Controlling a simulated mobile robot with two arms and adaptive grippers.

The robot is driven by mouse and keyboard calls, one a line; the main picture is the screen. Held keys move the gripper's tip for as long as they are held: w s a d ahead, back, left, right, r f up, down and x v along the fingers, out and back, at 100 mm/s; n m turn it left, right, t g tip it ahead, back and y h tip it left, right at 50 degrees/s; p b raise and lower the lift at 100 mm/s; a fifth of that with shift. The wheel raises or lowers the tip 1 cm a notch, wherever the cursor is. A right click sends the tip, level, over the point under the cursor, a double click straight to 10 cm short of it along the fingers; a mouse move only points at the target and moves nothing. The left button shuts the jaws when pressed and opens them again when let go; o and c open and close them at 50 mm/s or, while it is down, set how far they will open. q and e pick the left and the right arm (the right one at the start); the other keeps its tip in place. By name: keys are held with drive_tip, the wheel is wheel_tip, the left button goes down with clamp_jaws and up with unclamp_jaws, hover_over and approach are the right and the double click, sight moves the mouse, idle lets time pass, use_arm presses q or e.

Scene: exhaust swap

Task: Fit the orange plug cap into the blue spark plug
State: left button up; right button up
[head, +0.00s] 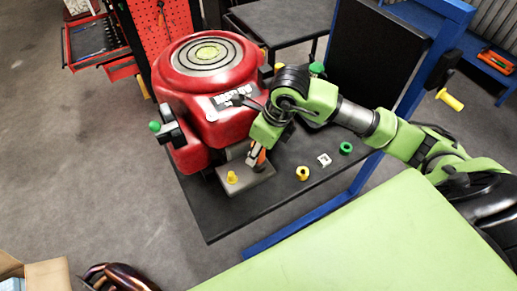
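My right gripper (257,158) reaches down in front of the red engine (205,85), beside its lower front. A small orange piece (261,157), which looks like the plug cap, shows between its fingers, so the gripper appears shut on it. The fingertips are just above or at the grey block (247,190) on the dark table; whether they touch is too small to tell. I cannot make out the blue spark plug; the gripper and arm may hide it. My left gripper is not in view.
A yellow knob (232,177) stands on the grey block. A yellow part (303,173), a white bracket (324,160) and a green ring (346,148) lie on the dark table (216,220) to the right. A black lever with a green knob (154,127) sticks out left of the engine.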

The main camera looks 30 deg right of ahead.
drive_tip(key=shift+r, duration=0.1)
drive_tip(key=v, duration=1.2)
drive_tip(key=shift+w, duration=0.1)
idle(0.3)
